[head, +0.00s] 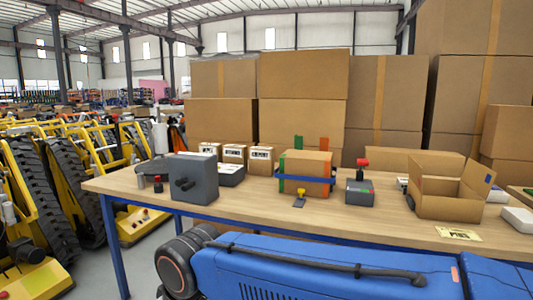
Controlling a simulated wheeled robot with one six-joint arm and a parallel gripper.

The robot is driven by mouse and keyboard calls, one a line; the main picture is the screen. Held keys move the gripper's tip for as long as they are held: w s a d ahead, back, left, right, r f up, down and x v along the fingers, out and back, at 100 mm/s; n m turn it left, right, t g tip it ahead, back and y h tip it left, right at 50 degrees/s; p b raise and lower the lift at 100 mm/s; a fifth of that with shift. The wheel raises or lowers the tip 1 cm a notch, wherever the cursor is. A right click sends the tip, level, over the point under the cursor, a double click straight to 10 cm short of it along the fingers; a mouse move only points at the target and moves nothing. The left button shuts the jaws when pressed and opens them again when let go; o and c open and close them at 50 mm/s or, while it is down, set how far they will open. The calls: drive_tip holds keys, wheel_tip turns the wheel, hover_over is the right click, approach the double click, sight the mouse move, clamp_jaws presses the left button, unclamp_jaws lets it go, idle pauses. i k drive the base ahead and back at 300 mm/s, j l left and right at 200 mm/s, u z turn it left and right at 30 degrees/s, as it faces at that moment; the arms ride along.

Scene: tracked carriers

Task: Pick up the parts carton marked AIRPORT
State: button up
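Several small brown cartons with white labels stand in a row at the back of the wooden table, left of its middle: a left one (209,150), a middle one (235,155) and a right one (261,160). Dark print shows on the labels, but it is too small to read, so I cannot tell which is marked AIRPORT. The grey box in front partly hides the lower part of the left one, and the black device hides the middle one's base. My gripper is not in view; only my blue arm shows at the bottom.
On the table (150,191) stand a grey box (195,178) with a black knob, a strapped carton (305,174), a grey device with a red top (360,190) and an open carton (445,205). Large stacked boxes (303,95) rise behind. Yellow tracked machines (60,190) fill the left.

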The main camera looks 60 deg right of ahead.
sight(261, 159)
drive_tip(key=z, duration=1.4)
